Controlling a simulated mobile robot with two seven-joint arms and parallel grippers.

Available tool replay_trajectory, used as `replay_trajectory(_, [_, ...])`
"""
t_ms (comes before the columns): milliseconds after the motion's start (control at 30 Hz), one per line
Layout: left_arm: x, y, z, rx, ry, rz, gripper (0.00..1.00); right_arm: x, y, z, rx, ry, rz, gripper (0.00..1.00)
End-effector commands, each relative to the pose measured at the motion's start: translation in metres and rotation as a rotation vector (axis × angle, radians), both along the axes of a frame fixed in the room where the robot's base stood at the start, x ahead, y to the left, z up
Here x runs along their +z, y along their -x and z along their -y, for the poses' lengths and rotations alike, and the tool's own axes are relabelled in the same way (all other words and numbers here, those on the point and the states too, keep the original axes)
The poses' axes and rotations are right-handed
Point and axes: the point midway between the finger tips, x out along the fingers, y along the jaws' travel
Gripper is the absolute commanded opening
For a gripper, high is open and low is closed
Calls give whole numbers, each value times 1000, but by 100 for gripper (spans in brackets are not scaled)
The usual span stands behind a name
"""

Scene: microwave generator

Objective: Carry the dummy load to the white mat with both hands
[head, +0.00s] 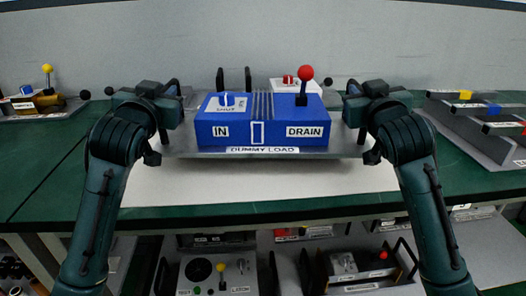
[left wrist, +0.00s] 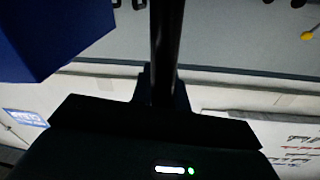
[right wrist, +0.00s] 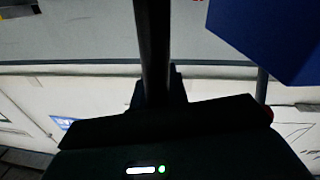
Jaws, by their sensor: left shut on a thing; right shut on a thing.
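The dummy load (head: 240,130) is a blue box with "IN" and "DRAIN" labels and a red-knobbed lever, on a grey base plate. It looks level, over the back part of the white mat (head: 260,185) on the green bench. Whether its base touches the mat is not clear. My left gripper (head: 172,108) is shut at its left end and my right gripper (head: 358,108) at its right end. A dark bar (left wrist: 166,50) shows at the left gripper, and a similar bar (right wrist: 153,50) shows at the right gripper. The fingertips are hidden.
A device with a yellow knob (head: 47,78) stands at the far left of the bench. A grey rack (head: 480,125) with coloured blocks stands at the right. A white unit (head: 290,85) is behind the load. Several devices sit on the shelf below. The mat's front strip is bare.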

Motion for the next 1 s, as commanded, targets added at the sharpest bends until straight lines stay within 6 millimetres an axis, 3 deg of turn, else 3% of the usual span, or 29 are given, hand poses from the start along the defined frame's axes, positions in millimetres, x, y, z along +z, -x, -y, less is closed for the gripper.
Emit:
replay_trajectory(367, [-4,0,-4,9,-5,9,0,-4,0,4,-8,4,10,0])
replay_trajectory(1000, [-39,0,-4,9,-5,9,0,-38,0,4,-9,4,10,0])
